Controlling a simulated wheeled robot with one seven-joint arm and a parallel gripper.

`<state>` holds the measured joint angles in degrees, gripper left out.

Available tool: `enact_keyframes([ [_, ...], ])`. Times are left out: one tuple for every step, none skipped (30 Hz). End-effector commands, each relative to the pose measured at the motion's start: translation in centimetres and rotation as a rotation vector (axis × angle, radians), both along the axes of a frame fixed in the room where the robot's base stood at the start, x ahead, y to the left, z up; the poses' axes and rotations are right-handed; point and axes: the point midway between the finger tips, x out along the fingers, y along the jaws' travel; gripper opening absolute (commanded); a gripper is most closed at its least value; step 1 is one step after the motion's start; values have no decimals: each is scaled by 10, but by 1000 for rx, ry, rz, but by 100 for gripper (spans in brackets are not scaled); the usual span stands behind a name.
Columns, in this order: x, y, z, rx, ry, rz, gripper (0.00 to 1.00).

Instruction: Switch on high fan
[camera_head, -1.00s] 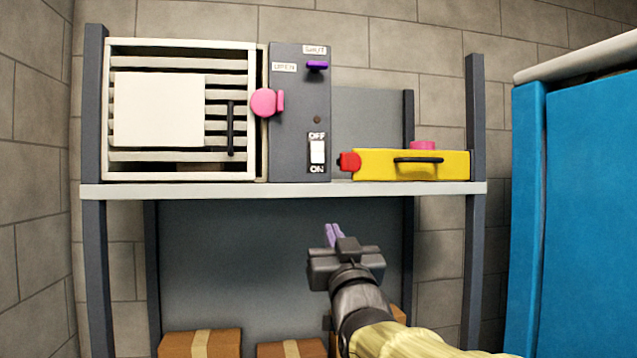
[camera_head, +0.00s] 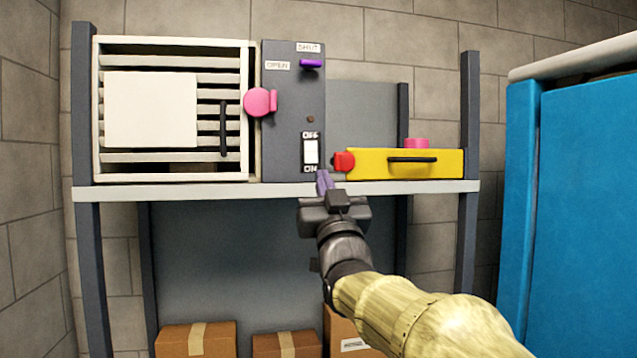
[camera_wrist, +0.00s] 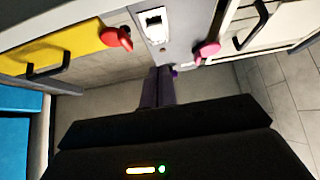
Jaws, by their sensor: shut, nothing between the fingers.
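A white rocker switch (camera_head: 311,152) sits low on the grey control panel (camera_head: 285,120), between an OFF label above it and an ON label below it. In the wrist view the switch (camera_wrist: 154,24) shows near the top, beyond the fingers. My gripper (camera_head: 324,181) is shut and empty, with its purple fingertips at the shelf's front edge just below and right of the ON label. I cannot tell whether the fingertips touch the panel or the shelf. A purple lever (camera_head: 312,64) is under the SHUT label, higher on the panel.
A louvred vent (camera_head: 232,170) with a pink knob (camera_head: 260,102) stands left of the panel. A yellow drawer unit (camera_head: 440,165) with a red knob (camera_head: 344,161) stands right. Cardboard boxes (camera_head: 285,345) lie below. A blue cabinet (camera_head: 590,200) is at the far right.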

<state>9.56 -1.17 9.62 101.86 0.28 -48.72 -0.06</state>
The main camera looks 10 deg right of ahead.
Motion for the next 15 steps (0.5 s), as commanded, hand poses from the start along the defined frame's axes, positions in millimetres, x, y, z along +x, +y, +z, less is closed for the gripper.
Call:
enact_keyframes([
  [7,0,10,0,1,0,0],
  [11,0,13,0,1,0,0],
  [15,0,16,0,1,0,0],
  [18,0,19,0,1,0,0],
  [22,0,21,1,1,1,0],
  [26,0,25,1,2,1,0],
  [30,0,28,1,1,1,0],
  [33,0,30,1,1,1,0],
  [38,0,33,1,2,1,0],
  [41,0,35,1,2,1,0],
  [46,0,33,1,4,1,0],
  [52,0,32,1,5,1,0],
  [56,0,31,0,5,0,0],
  [59,0,30,0,4,0,0],
  [63,0,30,0,3,0,0],
])
